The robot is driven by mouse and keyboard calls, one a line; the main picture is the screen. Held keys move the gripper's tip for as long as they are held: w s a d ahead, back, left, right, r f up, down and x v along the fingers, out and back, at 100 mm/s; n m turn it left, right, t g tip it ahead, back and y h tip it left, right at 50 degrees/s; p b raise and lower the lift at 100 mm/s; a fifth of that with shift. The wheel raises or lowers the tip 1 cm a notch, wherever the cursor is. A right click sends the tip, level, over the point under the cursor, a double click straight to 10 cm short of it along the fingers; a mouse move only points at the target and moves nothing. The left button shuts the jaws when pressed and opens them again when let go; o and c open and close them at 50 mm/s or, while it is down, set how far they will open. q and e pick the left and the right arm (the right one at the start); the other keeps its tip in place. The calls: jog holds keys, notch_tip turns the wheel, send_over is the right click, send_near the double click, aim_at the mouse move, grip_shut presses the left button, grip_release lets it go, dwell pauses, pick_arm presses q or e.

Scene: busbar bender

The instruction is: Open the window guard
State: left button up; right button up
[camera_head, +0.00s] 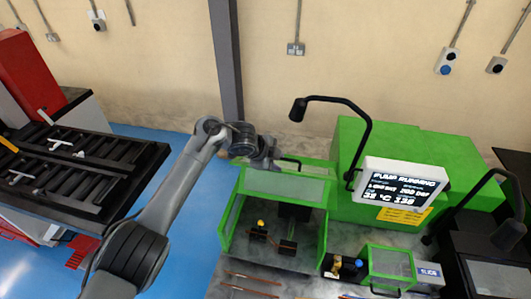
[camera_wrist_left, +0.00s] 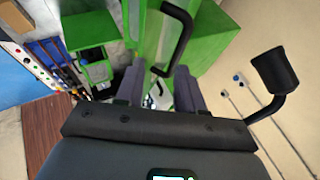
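The green-framed window guard with a grey see-through panel (camera_head: 285,187) is on the green machine in the middle of the head view. I cannot tell how far it is open. A black bar handle (camera_head: 292,161) shows at its far edge; in the left wrist view, a black handle (camera_wrist_left: 181,38) lies just beyond the fingertips. My left gripper (camera_head: 268,160) is at the guard's upper left corner, left of the handle. In the left wrist view its fingers (camera_wrist_left: 158,82) are apart, with no object held between them. My right gripper is in neither view.
A display screen (camera_head: 403,186) and a black lamp arm (camera_head: 345,105) stand right of the guard. A smaller green guarded box (camera_head: 390,262) sits at the front right. Copper bars (camera_head: 250,285) lie at the front.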

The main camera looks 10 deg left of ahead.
pick_arm(q)
jog(key=b+v, duration=0.1)
jog(key=v, duration=0.6)
jog(key=shift+r, duration=0.15)
jog(key=shift+a, duration=0.1)
jog(key=shift+c, duration=0.4)
